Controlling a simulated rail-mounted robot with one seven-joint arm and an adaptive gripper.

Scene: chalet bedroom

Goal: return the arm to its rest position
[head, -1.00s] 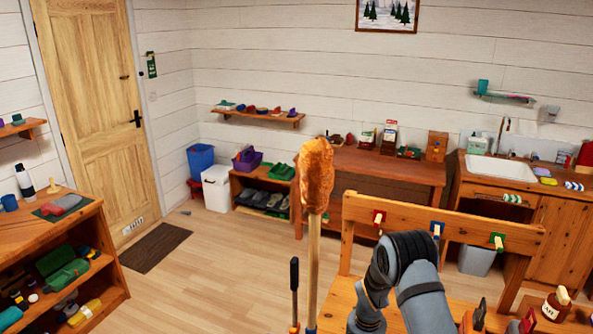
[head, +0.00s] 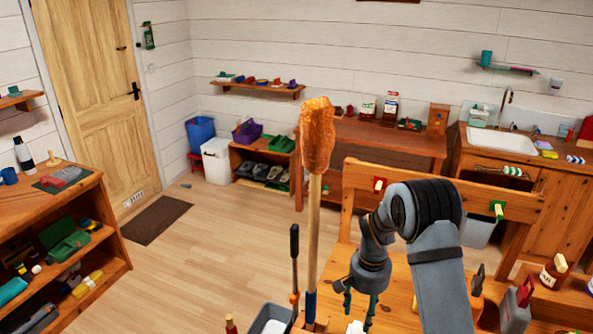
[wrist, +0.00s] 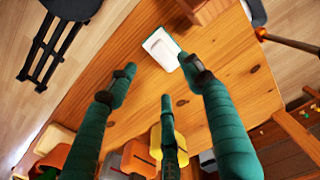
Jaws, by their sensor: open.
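My gripper (head: 358,304) hangs from my grey arm over the wooden bench in the head view, pointing down. In the wrist view its green fingers (wrist: 160,78) are spread apart with nothing between them. A small white item with a green edge (wrist: 161,48) lies on the wooden surface beyond the fingertips. I cannot tell the height of the gripper above the surface.
A duster with an orange-brown head (head: 317,135) stands upright just left of my arm, beside a black-handled tool (head: 294,255). A peg rail (head: 455,188) runs behind the arm. Bottles (head: 553,272) stand at right. Open floor (head: 215,250) lies left.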

